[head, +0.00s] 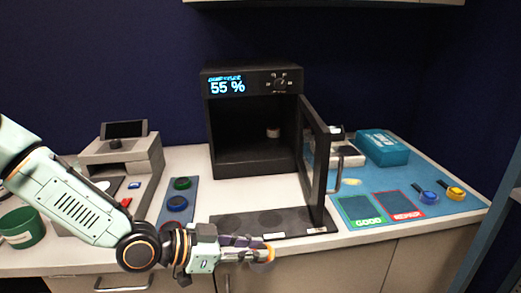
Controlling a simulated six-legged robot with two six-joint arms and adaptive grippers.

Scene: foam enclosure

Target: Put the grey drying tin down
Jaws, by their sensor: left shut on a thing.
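My left gripper (266,251) reaches in from the left, low in the head view, at the counter's front edge. It is shut on the grey drying tin (262,266), which shows only in part below the fingertips. A dark mat (240,224) with round marks lies on the counter just behind the gripper. The tin appears in front of this mat, and its height is hard to tell. My right gripper is out of view.
A black cabinet (225,160) reads 55 % and holds a small pale tin (273,132). Its open door (316,160) juts forward over the mat's right end. Left are a blue strip (178,191) with pucks and a green tin (22,230). Right is a blue mat (440,205).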

